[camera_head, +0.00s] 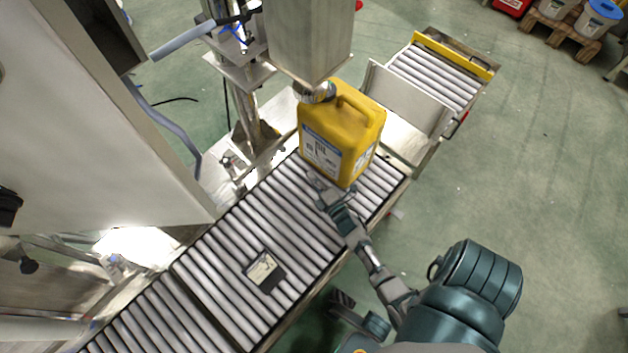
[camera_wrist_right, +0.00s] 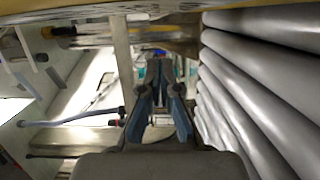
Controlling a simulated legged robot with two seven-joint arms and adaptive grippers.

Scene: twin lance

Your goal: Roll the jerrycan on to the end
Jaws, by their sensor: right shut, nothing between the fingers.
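The yellow jerrycan (camera_head: 345,132) stands upright on the roller conveyor (camera_head: 215,270), under a steel machine head, with a label on its near side. My right gripper (camera_head: 315,182) is shut and empty, low over the rollers at the near side of the jerrycan. I cannot tell whether it touches the jerrycan. In the right wrist view the shut fingers (camera_wrist_right: 160,72) point along the rollers (camera_wrist_right: 255,85), and a yellow strip shows at the top edge. The far end section (camera_head: 435,78) of the conveyor has a yellow end stop (camera_head: 453,54). My left gripper is out of view.
A small black device with a pale label (camera_head: 263,271) lies on the nearer rollers. A large steel cabinet (camera_head: 90,130) stands at left.

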